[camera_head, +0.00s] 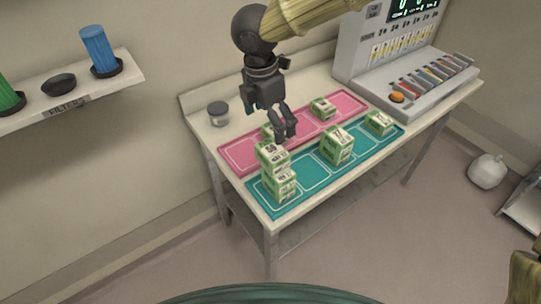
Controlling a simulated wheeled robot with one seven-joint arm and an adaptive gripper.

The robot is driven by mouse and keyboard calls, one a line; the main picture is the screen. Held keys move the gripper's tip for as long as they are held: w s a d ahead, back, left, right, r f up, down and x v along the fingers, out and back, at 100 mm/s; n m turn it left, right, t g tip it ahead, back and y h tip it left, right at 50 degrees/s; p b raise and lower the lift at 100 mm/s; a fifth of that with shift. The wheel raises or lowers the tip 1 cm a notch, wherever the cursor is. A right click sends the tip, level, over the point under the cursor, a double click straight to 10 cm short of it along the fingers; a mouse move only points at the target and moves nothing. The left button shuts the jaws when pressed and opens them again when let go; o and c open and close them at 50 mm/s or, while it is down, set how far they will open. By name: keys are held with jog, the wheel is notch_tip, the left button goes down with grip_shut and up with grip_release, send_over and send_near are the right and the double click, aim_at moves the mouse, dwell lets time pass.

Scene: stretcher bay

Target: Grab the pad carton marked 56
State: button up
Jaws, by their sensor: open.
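Several green and white pad cartons stand on the table; their numbers are too small to read surely, so I cannot tell which is marked 56. On the teal mat (314,172), one carton (280,186) is at the near left, with another carton (272,158) directly behind or on top of it. A carton (338,146) stands mid-mat and another carton (379,122) at its right end. On the pink mat (238,155), one carton (323,108) is toward the right; another carton (267,132) is partly hidden by my gripper. My gripper (287,134) is open, pointing down, above the left cartons.
A grey jar (218,113) stands at the table's back left. A machine with a screen and coloured slots (415,82) fills the right end. A wall shelf (66,100) with blue and green cylinders is at left. A white jug (487,171) is on the floor.

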aim_at(272, 150)
jog(key=shift+s+f, duration=0.1)
jog(key=shift+f, duration=0.45)
jog(key=f, duration=0.1)
jog(key=f+p, duration=0.1)
jog(key=f, duration=0.2)
jog(key=shift+w+f, duration=0.1)
jog(key=shift+w, duration=0.15)
jog(key=shift+s+d+f+p, duration=0.1)
jog(key=shift+s+f+p, duration=0.05)
jog(key=shift+f+p, duration=0.5)
jog(key=shift+d+f+p, duration=0.15)
jog(key=shift+f+p, duration=0.3)
jog(key=shift+f, duration=0.6)
jog(key=shift+d+f+p, duration=0.15)
jog(key=shift+f+p, duration=0.25)
jog(key=shift+f, duration=0.6)
jog(key=c, duration=1.2)
